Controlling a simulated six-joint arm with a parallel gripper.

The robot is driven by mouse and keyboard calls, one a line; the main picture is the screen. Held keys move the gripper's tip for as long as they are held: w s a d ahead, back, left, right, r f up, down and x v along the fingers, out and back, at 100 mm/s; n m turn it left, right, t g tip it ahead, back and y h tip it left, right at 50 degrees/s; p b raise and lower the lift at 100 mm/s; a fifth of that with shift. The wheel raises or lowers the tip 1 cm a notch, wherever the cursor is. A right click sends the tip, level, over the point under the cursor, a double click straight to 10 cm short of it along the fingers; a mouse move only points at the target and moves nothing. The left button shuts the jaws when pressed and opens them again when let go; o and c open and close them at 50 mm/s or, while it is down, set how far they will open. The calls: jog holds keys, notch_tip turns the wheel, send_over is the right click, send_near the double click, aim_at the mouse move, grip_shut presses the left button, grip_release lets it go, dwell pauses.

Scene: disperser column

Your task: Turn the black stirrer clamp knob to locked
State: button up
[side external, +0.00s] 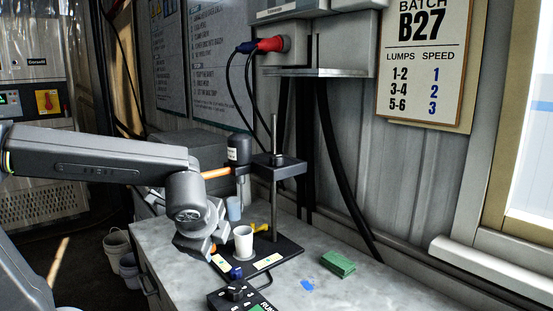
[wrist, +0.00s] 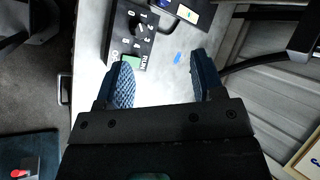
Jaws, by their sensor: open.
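The black stirrer clamp (side external: 280,162) sits on an upright metal rod in the side view, level with the dark stirrer motor (side external: 239,149). Its knob cannot be picked out clearly. My gripper (wrist: 162,82) is open in the wrist view, with two blue ridged fingers apart and nothing between them. In the side view my wrist hangs low at the left of the stand, below the clamp and apart from it; the fingers are hard to make out there. The clamp is not clearly identifiable in the wrist view.
A white cup (side external: 243,242) stands on the black base plate (side external: 285,247). A black control box (side external: 222,300) with a dial is at the bench front; it also shows in the wrist view (wrist: 120,30). A green block (side external: 338,263) lies to the right. Black cables hang behind.

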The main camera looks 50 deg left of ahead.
jog(key=w+a+r+m+t+y, duration=0.25)
jog(key=w+r+m+y, duration=0.25)
jog(key=w+m, duration=0.45)
jog(key=m+t+y, duration=0.3)
jog(key=m+t, duration=0.1)
jog(key=m, duration=0.2)
send_near(276, 159)
jog(key=shift+n, duration=0.25)
jog(key=x, duration=1.1)
jog(key=shift+d, duration=0.1)
jog(key=c, duration=0.9)
